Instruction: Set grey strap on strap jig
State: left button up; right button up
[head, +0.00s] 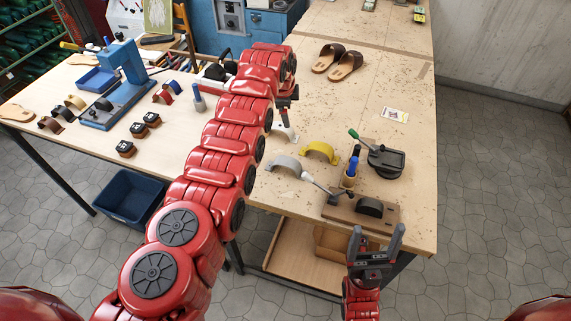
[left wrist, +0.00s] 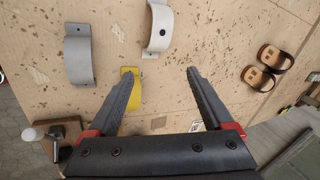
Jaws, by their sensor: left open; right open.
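The grey strap (head: 285,162) is an arched band on the workbench, left of the yellow strap; in the left wrist view it is at the upper left (left wrist: 78,58). The strap jig (head: 362,212), a wooden block with a dark rounded form and a lever, stands at the bench's front edge. The form looks bare. My left gripper (head: 286,104) is partly hidden by its arm; in the left wrist view (left wrist: 160,72) it is open and empty, right of the grey strap. My right gripper (head: 376,232) is open and empty, just in front of the jig.
A yellow strap (head: 320,150) and a white strap (left wrist: 157,27) lie near the grey one. Sandals (head: 337,62) and a card (head: 395,115) lie farther back. The bench's right side is largely clear.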

pick_arm(q)
jog(key=s+r+m+g+y, duration=0.1)
jog(key=s+r+m+g, duration=0.25)
jog(key=s+r, duration=0.5)
jog(key=b, duration=0.7)
send_near(285, 160)
jog(key=shift+w+d+f+n+g, duration=0.1)
jog(key=shift+d+f+n+g, duration=0.05)
jog(key=shift+f+n+g, duration=0.15)
jog(key=shift+f, duration=0.35)
jog(key=shift+f+p, duration=0.55)
jog(key=shift+f, duration=0.35)
notch_tip(285, 160, down, 5)
jog(key=p, duration=0.3)
jog(key=shift+w+f, duration=0.1)
jog(key=shift+f, duration=0.15)
grip_shut()
jog(key=shift+r, duration=0.1)
